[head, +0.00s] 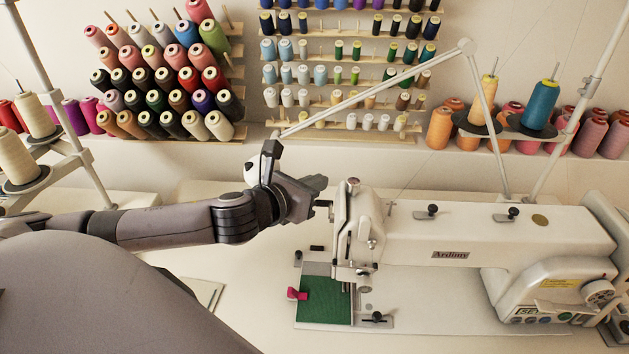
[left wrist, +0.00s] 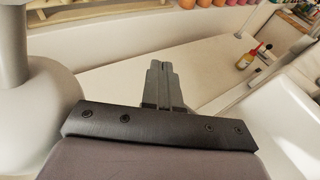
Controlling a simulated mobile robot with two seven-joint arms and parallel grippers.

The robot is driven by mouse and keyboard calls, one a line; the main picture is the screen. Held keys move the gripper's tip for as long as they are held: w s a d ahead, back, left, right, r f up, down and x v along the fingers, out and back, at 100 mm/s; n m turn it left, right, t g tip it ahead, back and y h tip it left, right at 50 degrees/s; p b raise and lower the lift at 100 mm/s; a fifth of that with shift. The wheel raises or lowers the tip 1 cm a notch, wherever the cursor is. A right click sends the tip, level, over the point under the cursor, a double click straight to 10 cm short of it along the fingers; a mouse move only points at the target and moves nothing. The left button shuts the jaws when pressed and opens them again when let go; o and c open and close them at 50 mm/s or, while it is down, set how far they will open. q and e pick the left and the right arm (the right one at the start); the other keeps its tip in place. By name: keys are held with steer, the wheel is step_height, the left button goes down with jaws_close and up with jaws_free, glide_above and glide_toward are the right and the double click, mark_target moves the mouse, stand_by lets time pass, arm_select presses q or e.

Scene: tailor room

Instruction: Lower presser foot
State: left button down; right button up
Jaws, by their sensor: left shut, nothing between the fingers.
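The white sewing machine (head: 450,225) stands on the table at the right, its head end (head: 352,230) facing left. The presser foot area is below the head, over a green cloth (head: 325,303); the foot is too small for me to tell whether it is up or down. My left gripper (head: 325,206) reaches in from the left, with its tips close to the upper left side of the machine head. I cannot tell if they touch it. In the left wrist view, its two fingers (left wrist: 163,82) are together with nothing between them. My right gripper is out of view.
A pink clip (head: 297,293) sits at the cloth's left edge. Thread racks with many spools (head: 165,80) line the wall behind. A thread stand arm (head: 380,88) spans above the machine. A small red-capped bottle (left wrist: 246,61) stands on the table in the left wrist view.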

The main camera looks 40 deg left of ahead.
arm_select(q)
steer(key=s+d+r+p, duration=0.3)
steer(key=s+p, duration=0.1)
steer(key=s, duration=0.2)
steer(key=shift+d, duration=0.35)
stand_by(0.8)
